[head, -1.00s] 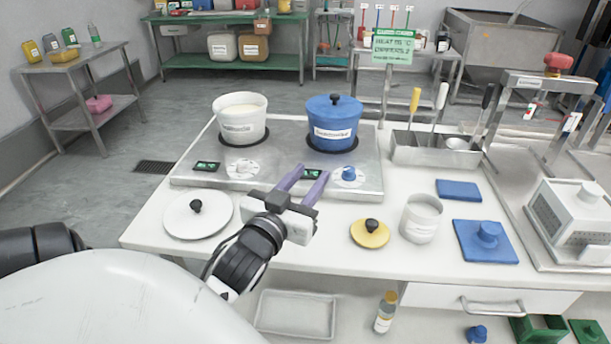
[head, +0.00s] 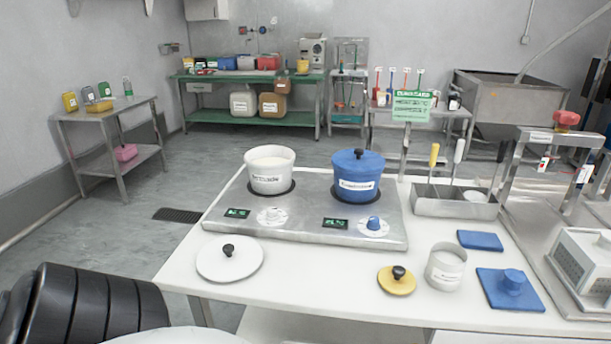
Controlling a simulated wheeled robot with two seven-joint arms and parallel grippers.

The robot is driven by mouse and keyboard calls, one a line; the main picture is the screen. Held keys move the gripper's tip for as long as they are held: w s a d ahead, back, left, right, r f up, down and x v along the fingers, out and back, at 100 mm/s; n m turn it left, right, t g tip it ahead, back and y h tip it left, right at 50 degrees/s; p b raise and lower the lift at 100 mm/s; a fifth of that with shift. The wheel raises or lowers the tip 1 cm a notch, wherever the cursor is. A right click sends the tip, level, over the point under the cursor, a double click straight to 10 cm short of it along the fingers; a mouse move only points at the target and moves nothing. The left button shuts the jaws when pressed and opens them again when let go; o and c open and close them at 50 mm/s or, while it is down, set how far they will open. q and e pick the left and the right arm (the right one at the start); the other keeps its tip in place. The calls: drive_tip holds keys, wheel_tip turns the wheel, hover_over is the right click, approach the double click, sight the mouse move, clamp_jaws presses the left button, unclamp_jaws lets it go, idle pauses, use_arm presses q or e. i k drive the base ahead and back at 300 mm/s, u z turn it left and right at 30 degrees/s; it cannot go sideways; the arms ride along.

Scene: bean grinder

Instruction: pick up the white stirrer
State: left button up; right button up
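The white stirrer (head: 459,151) stands in the metal utensil tray (head: 431,207) at the back right of the worktable, with its white handle up. Its lower end is hidden inside the tray. A yellow-handled stirrer (head: 434,155) stands just to its left. Neither of my grippers is in view. A black ribbed part of my arm fills the lower left corner of the head view.
A two-plate stove (head: 305,232) carries an open white pot (head: 270,172) and a lidded blue pot (head: 358,180) left of the tray. A metal stand (head: 545,150) rises to the right.

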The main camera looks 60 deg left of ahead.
sight(460, 144)
drive_tip(key=z, duration=0.2)
drive_tip(key=i, duration=1.1)
drive_tip(key=u, duration=1.65)
drive_tip(key=k, duration=0.4)
drive_tip(key=u, duration=0.25)
